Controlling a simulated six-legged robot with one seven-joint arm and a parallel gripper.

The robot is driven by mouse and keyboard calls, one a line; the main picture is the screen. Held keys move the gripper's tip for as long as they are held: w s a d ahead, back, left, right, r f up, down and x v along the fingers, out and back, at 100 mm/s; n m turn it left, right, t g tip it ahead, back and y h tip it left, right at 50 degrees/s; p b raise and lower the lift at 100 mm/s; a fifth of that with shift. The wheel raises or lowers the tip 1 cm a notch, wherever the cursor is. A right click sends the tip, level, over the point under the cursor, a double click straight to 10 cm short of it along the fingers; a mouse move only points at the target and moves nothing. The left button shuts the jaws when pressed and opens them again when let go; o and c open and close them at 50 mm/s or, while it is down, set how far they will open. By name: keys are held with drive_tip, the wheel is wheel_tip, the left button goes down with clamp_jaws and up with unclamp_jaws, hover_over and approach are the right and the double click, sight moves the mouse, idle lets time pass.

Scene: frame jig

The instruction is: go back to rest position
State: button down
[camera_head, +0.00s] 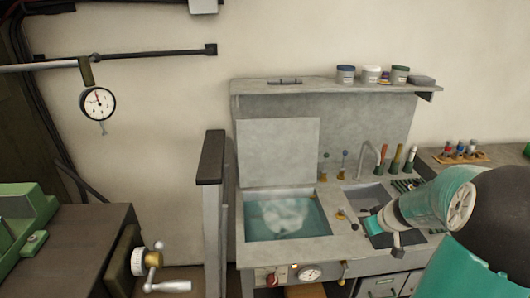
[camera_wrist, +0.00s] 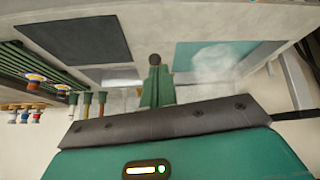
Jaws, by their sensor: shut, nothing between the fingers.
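My gripper (camera_wrist: 155,68) shows in the wrist view with its green fingers together and nothing between them. In the head view my arm comes in from the right, and its end (camera_head: 374,225) is over the right part of the grey wash station, right of the water basin. The basin (camera_head: 285,217) holds teal water with pale foam and its lid (camera_head: 278,152) stands raised behind it. The basin also shows in the wrist view (camera_wrist: 222,56). The fingertips are small and partly unclear in the head view.
A shelf (camera_head: 330,87) with several jars spans the back. A tap (camera_head: 368,155) and several upright brushes (camera_head: 397,158) stand behind the sink. A dial gauge (camera_head: 98,103) hangs at the left, above a bench (camera_head: 85,240) with a green machine. A post (camera_head: 211,180) stands left of the station.

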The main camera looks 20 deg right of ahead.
drive_tip(key=w+a+r+n+g, duration=0.1)
drive_tip(key=a+r, duration=0.4)
drive_tip(key=a, duration=0.5)
drive_tip(key=a+r, duration=0.4)
drive_tip(key=a, duration=0.7)
drive_tip(key=s+a+r, duration=0.3)
drive_tip(key=s+a, duration=0.3)
drive_tip(key=a, duration=0.1)
drive_tip(key=s+a+r+y, duration=0.1)
drive_tip(key=s+a+r, duration=0.2)
drive_tip(key=s+a, duration=0.3)
drive_tip(key=shift+s+a+r, duration=0.15)
drive_tip(key=shift+s+a, duration=0.1)
drive_tip(key=shift+a, duration=0.8)
drive_tip(key=shift+d, duration=0.15)
